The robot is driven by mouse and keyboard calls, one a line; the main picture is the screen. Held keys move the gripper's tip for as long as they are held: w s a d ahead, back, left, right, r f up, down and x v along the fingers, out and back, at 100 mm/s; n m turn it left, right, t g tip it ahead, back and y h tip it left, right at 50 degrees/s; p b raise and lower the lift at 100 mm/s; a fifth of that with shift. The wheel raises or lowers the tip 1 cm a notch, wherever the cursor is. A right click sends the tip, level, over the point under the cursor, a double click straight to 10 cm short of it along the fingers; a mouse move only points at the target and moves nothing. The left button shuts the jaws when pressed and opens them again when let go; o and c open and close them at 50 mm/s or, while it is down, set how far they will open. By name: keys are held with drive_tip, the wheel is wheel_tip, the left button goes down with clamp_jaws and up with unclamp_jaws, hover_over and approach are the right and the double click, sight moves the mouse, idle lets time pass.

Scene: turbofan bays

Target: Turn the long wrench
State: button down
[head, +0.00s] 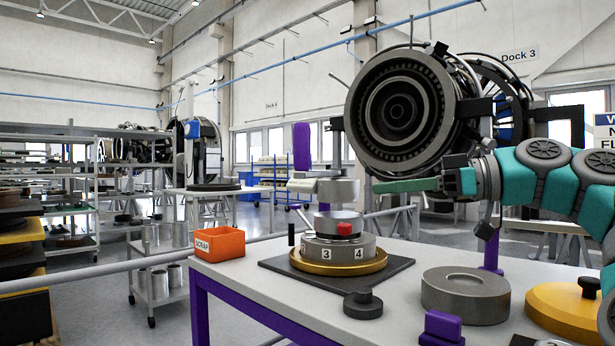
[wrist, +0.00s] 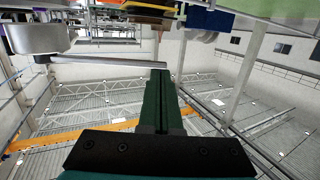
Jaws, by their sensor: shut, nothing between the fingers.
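My gripper (head: 378,186) is shut and empty, its green fingers pointing left above the workbench (head: 250,277). In the wrist view the closed fingers (wrist: 160,75) point up the picture. A long pale bar (wrist: 105,64) runs there beside a silver round body (wrist: 36,38) and ends close to the fingertips; it may be the long wrench, and I cannot tell whether they touch. In the head view a silver round head (head: 325,191) stands left of the fingertips, over a stack. I cannot make out the wrench clearly there; my fingers may hide it.
An engine (head: 400,110) looms behind.

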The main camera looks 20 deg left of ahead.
drive_tip(key=w+a+f+m+t+h+p, duration=0.15)
drive_tip(key=a+f+t+h, duration=0.45)
drive_tip(key=a+f+h, duration=0.85)
drive_tip(key=s+a+r+m+t+h+p, duration=0.1)
drive_tip(key=s+a+r+t+h, duration=0.2)
drive_tip(key=s+a+r+t, duration=0.35)
drive_tip(key=s+a+r+t+h+p, duration=0.1)
drive_tip(key=s+a+r+t+h, duration=0.3)
drive_tip(key=s+r, duration=0.5)
drive_tip(key=w+d+t+b, duration=0.1)
drive_tip(key=w+d, duration=0.5)
drive_tip(key=w, duration=0.4)
drive_tip(key=shift+w+d+r+y, duration=0.2)
drive_tip(key=shift+w+d+y, duration=0.1)
drive_tip(key=shift+y, duration=0.15)
drive_tip(key=shift+d, duration=0.1)
